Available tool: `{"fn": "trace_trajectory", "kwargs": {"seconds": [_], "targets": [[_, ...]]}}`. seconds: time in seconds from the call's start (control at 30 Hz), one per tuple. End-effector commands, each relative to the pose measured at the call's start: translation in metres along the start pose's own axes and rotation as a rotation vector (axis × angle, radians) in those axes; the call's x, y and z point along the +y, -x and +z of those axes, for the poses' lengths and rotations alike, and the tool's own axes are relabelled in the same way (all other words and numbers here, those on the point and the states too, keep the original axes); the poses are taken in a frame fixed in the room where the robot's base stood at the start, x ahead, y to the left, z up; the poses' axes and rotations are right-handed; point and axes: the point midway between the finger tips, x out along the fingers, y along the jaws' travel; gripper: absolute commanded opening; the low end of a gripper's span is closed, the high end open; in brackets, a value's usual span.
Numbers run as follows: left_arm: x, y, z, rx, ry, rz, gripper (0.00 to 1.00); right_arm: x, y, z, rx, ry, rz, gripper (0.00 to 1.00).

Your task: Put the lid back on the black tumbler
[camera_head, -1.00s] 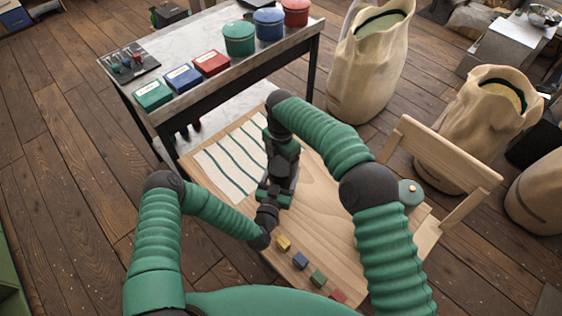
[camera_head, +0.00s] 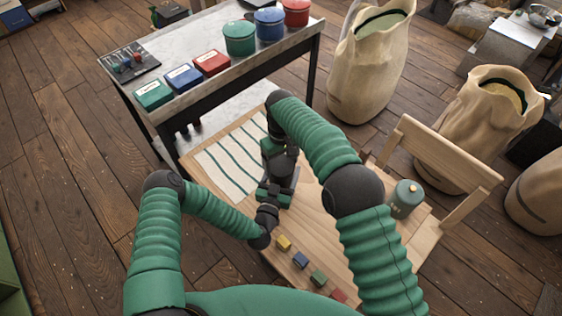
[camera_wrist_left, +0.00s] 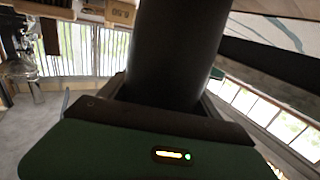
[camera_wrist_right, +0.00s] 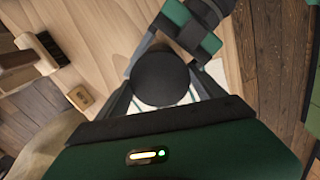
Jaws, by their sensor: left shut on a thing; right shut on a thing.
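The black tumbler (camera_wrist_left: 175,50) stands large between the fingers of my left gripper (camera_wrist_left: 155,92) in the left wrist view, and that gripper is shut on it. In the right wrist view my right gripper (camera_wrist_right: 163,92) is shut on a round black lid (camera_wrist_right: 160,76). In the head view my right gripper (camera_head: 284,166) is just beyond and above my left gripper (camera_head: 277,191), over the wooden table. The dark parts overlap there. I cannot tell whether the lid touches the tumbler's rim, which is hidden.
A wooden chair (camera_head: 450,165) stands at right. A metal bench (camera_head: 190,50) with boxes and tins stands behind.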

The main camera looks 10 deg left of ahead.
Motion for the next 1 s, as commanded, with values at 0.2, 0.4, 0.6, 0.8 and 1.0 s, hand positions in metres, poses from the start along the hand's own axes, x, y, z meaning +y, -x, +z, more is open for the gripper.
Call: {"fn": "trace_trajectory", "kwargs": {"seconds": [0.2,0.4,0.6,0.8,1.0], "targets": [[0.006,0.002,0.000,-0.002,0.001,0.014,0.00,-0.001,0.003,-0.004,0.016,0.004,0.000,0.89],[0.004,0.001,0.000,-0.001,0.000,0.009,0.00,-0.001,0.001,-0.003,0.010,0.004,0.000,1.00],[0.002,0.001,0.000,0.000,0.000,0.006,0.00,0.000,0.006,-0.002,0.008,0.004,0.000,1.00],[0.002,0.001,0.000,0.000,0.000,0.004,0.00,0.000,0.034,-0.002,0.009,0.005,0.001,1.00],[0.002,0.000,0.000,0.000,0.000,0.004,0.00,-0.001,0.046,-0.001,0.005,0.005,0.000,1.00]]}}
